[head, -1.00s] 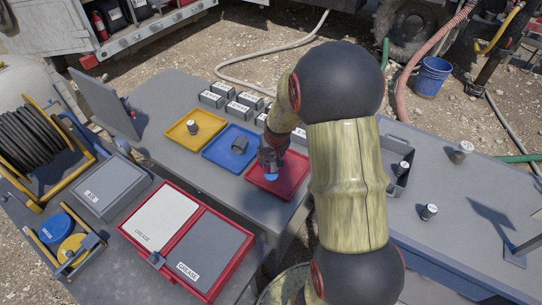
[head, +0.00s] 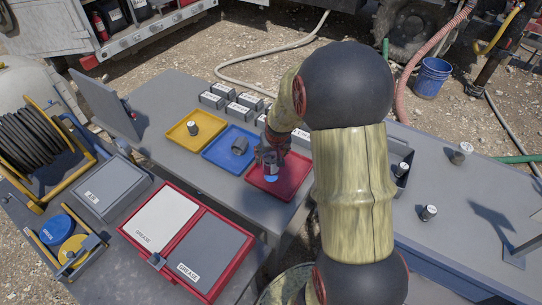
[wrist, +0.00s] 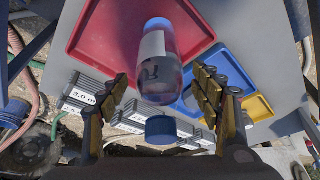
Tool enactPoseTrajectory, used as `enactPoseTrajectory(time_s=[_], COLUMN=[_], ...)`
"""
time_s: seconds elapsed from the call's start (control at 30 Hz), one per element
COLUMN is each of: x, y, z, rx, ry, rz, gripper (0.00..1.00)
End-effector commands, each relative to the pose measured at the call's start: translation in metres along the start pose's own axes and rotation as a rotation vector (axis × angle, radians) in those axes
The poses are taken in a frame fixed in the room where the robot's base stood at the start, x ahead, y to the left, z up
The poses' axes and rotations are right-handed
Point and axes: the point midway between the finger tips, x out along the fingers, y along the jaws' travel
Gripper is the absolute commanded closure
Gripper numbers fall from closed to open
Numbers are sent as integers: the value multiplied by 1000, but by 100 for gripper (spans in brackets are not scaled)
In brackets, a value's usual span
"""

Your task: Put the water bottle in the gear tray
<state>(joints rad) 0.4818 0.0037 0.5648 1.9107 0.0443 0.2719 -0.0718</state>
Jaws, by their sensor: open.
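The water bottle (wrist: 160,70) is clear with a white label and a blue cap, and it shows between my fingers in the wrist view. My gripper (wrist: 160,105) is open, with one finger on each side of the bottle and gaps visible between them. The red tray (wrist: 95,40) lies beneath the bottle. In the head view my gripper (head: 269,162) is low over the red tray (head: 293,187), and a small blue part of the bottle (head: 270,179) shows below it. I cannot tell from any label which tray is the gear tray.
A blue tray (head: 213,155) with a dark item and a yellow tray (head: 180,138) with a small can stand left of the red one. Several labelled blocks (head: 237,109) line the back. A red grease case (head: 217,289) lies in front. The right table holds small cans.

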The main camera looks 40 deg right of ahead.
Motion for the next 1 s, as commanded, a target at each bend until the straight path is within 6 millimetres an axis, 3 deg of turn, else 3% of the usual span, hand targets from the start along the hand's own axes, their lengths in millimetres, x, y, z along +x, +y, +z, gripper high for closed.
enactPoseTrajectory(time_s=[0.1, 0.3, 0.67, 0.77, 0.83, 1.0], x=[-29, -68, -109, -139, -170, -250], y=[0, 0, -8, -28, -49, -96], z=[-3, -2, 0, 4, 12, 53], rx=[0, 0, -13, -50, -89, -198], ry=[5, 4, 7, 20, 33, 59], rz=[0, 0, -5, -21, -39, -90], gripper=[35, 35, 35, 35, 35, 35])
